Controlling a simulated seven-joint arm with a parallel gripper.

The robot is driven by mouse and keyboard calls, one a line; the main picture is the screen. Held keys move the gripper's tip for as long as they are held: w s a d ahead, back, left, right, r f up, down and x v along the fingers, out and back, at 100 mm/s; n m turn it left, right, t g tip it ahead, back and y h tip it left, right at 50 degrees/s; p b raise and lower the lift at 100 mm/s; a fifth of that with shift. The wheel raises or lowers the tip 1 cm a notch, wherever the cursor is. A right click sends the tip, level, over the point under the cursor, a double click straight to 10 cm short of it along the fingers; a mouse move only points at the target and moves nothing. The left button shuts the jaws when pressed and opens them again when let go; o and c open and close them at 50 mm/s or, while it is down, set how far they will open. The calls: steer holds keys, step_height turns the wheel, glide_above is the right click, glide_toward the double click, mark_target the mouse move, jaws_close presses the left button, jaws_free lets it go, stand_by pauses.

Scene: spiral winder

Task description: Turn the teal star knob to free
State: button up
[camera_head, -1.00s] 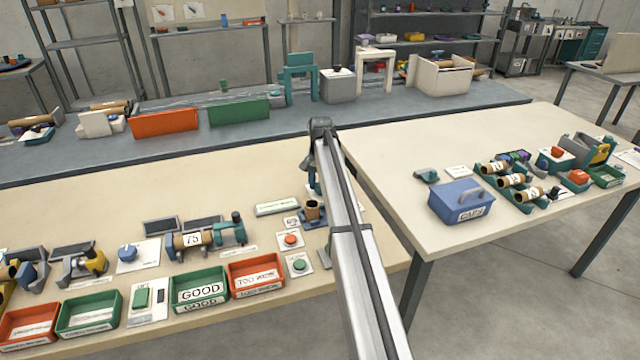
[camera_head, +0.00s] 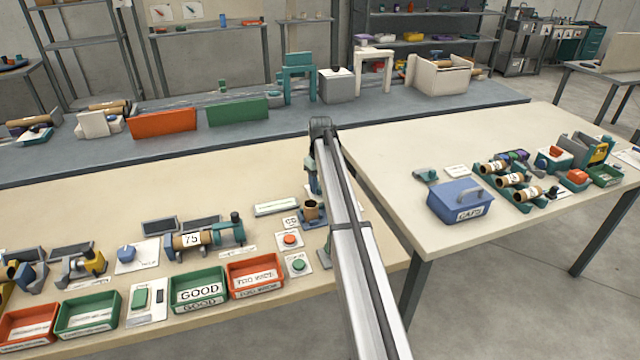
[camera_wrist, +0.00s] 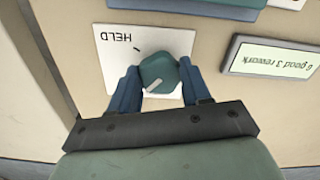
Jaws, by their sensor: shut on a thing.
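The teal star knob (camera_wrist: 158,68) sits on a white plate (camera_wrist: 112,52) in the wrist view. The word HELD shows upside down on the plate's upper left, with a short dark mark beside the knob. My gripper (camera_wrist: 160,83) is shut on the knob, with one blue finger on its left and one on its right. A pale line shows on the knob's lower edge. The lower part of the plate is hidden by my gripper, and no other word on it can be read. In the head view my arm hides the knob.
A small display (camera_wrist: 272,57) reading "6 good 3 rework" lies right of the plate. In the head view, a red button (camera_head: 291,240), a green button (camera_head: 298,265), a brown cup-like part (camera_head: 312,209) and the GOOD tray (camera_head: 198,290) stand left of my arm.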

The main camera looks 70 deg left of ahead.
steer(key=n, duration=0.4)
steer(key=shift+w, duration=0.1)
steer(key=shift+n, duration=1.8)
steer(key=o, duration=1.1)
steer(key=shift+c, duration=0.2)
steer(key=shift+r, duration=0.1)
step_height(320, 180, up, 14)
steer(key=shift+f, duration=0.2)
